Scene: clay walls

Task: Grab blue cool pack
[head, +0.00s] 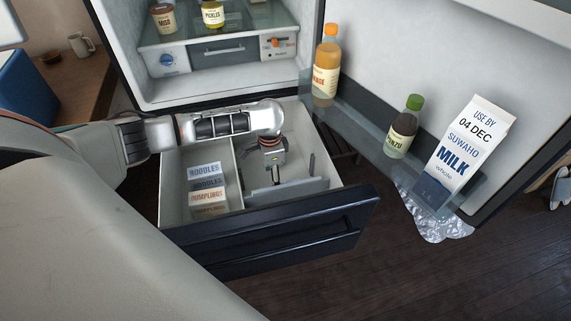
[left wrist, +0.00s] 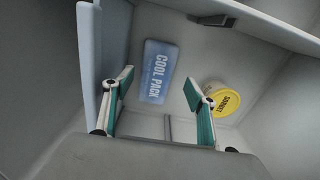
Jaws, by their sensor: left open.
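The blue cool pack (left wrist: 158,72) lies flat on the floor of the freezer drawer in the left wrist view, with "COOL PACK" printed on it. My left gripper (left wrist: 156,92) is open, its two teal-padded fingers apart on either side of the pack in that view and not visibly touching it. In the head view my left gripper (head: 278,182) points down into the right compartment of the pulled-out drawer (head: 290,236). The cool pack cannot be made out there. My right gripper is not in view.
A yellow-lidded sorbet tub (left wrist: 224,98) lies right of the pack. A divider (head: 236,172) separates off stacked frozen boxes (head: 206,188). The open fridge door, with a milk carton (head: 458,150) and bottles, hangs to the right. Crumpled foil (head: 440,226) shows below it.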

